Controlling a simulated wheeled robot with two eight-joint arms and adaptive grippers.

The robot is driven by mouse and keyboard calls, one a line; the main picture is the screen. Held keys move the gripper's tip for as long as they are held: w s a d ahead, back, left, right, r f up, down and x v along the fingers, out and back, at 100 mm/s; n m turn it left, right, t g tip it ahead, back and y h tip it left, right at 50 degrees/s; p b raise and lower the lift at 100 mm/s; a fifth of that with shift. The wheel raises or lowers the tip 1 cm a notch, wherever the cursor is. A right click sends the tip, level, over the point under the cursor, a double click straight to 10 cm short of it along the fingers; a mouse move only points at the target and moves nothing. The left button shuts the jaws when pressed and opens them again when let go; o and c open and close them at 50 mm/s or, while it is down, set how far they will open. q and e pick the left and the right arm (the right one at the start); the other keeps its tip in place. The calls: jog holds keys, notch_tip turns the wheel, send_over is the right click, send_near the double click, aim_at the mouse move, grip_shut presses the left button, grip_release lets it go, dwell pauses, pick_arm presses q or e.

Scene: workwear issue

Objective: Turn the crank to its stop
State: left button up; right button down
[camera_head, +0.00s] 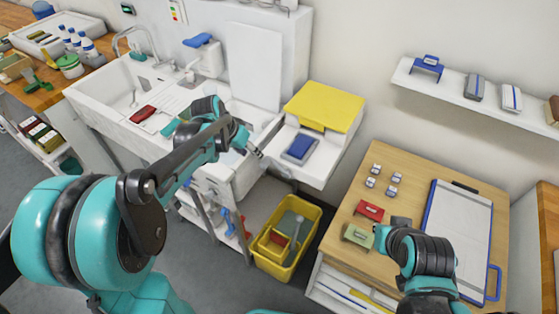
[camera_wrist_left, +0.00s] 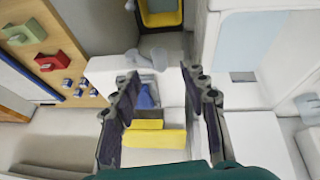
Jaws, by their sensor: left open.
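A white unit (camera_head: 318,172) with a yellow top (camera_head: 325,105) and a blue pad (camera_head: 300,147) stands between the sink and the wooden table. A grey, handle-like part (camera_head: 280,171) at its front left edge looks like the crank; its exact shape is unclear. It also shows in the left wrist view (camera_wrist_left: 146,58), beyond the fingertips. My left gripper (camera_head: 256,151) is open and empty, left of the blue pad and above the grey part; its spread fingers frame the pad in the wrist view (camera_wrist_left: 160,74). My right gripper (camera_head: 382,236) is by the green block; its fingers are unclear.
A yellow bin (camera_head: 272,268) stands on the floor below the unit. The sink (camera_head: 120,85) is to the left. The wooden table (camera_head: 410,180) holds red (camera_head: 369,210) and green (camera_head: 358,235) blocks, small white pieces and a clipboard (camera_head: 458,230).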

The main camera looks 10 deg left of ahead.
aim_at(263, 162)
pick_arm(q)
jog(key=x, duration=0.3)
jog(key=b+x, duration=0.1)
jog(key=x, duration=0.2)
jog(key=w+b+x, duration=0.1)
jog(key=x, duration=0.2)
jog(key=shift+w+d+f, duration=0.1)
jog(key=shift+w+d, duration=0.05)
jog(key=shift+d, duration=0.2)
pick_arm(e)
jog(key=shift+s+d+f, duration=0.1)
jog(key=shift+d+f, duration=0.15)
jog(key=shift+f, duration=0.3)
jog(key=shift+s+d+f, duration=0.1)
jog(key=shift+d+f, duration=0.1)
jog(key=shift+f, duration=0.35)
pick_arm(q)
grip_shut()
